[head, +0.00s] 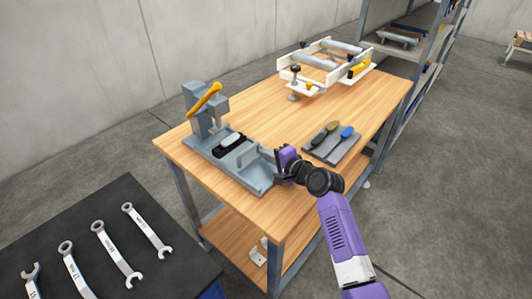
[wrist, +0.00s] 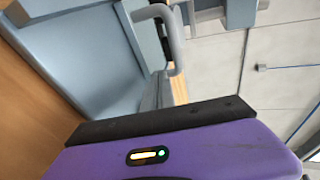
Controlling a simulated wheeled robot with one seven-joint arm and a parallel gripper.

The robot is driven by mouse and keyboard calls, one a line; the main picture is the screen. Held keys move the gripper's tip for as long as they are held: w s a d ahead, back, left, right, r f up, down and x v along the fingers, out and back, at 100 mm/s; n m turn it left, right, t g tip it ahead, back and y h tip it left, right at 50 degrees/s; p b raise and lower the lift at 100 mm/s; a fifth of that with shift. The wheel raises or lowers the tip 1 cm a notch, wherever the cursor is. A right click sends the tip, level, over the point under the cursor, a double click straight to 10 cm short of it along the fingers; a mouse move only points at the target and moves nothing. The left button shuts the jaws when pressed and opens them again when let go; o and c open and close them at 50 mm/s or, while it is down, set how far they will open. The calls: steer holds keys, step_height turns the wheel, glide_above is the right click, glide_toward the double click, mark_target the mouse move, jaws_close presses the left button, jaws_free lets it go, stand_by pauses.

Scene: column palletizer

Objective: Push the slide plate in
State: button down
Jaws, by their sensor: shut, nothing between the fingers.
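The grey slide plate (head: 262,174) sticks out on the right from the base of a small grey press (head: 205,122) on the wooden bench. A raised grey handle (head: 243,154) stands on the plate. My gripper (head: 279,163) is shut and empty, at the outer end of the plate, close to it; whether it touches cannot be told. In the wrist view the blue-grey plate (wrist: 75,45) fills the upper left, and its handle (wrist: 172,32) shows at the top. My purple gripper body and dark finger pad cover the lower part there.
A grey mat (head: 330,150) with several tools lies right of my gripper. A white roller frame (head: 325,64) stands at the bench's far end. The press has an orange lever (head: 204,99). A dark table (head: 110,235) with several wrenches is at the lower left.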

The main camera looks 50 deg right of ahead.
mark_target(255, 153)
steer(key=shift+w, duration=0.25)
steer(key=w, duration=0.3)
steer(key=shift+w, duration=0.4)
steer(key=shift+w+a, duration=0.1)
steer(key=shift+w, duration=0.25)
steer(key=shift+r, duration=0.15)
steer(key=shift+w+a, duration=0.1)
